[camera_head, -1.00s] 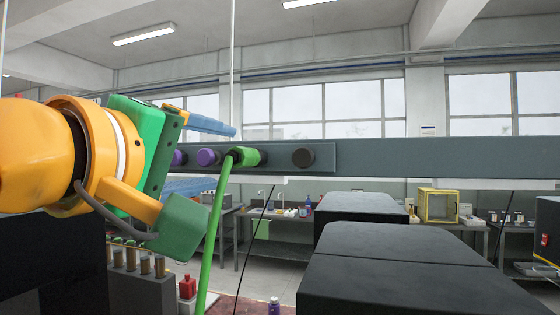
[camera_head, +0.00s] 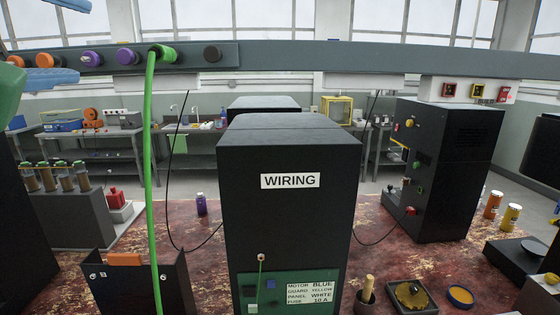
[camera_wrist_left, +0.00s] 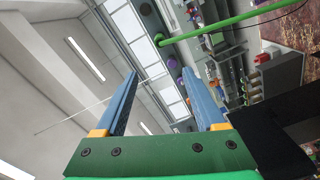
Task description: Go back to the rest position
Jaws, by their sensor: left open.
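My left gripper (camera_head: 83,42) is at the upper left edge of the head view, with one blue finger above the other and most of its green body cut off. In the left wrist view its two blue fingers (camera_wrist_left: 158,73) stand apart with nothing between them. A green plug (camera_head: 162,52) sits in the grey overhead rail (camera_head: 300,57), to the right of the fingers and apart from them. Its green cable (camera_head: 150,170) hangs down from it. My right gripper is not in view.
A black cabinet marked WIRING (camera_head: 287,150) stands mid-table. A black machine (camera_head: 445,165) is to its right. A grey rack (camera_head: 68,220) and an open dark box (camera_head: 140,282) are at left. The red-brown table (camera_head: 210,240) has bare room around a purple bottle (camera_head: 201,204).

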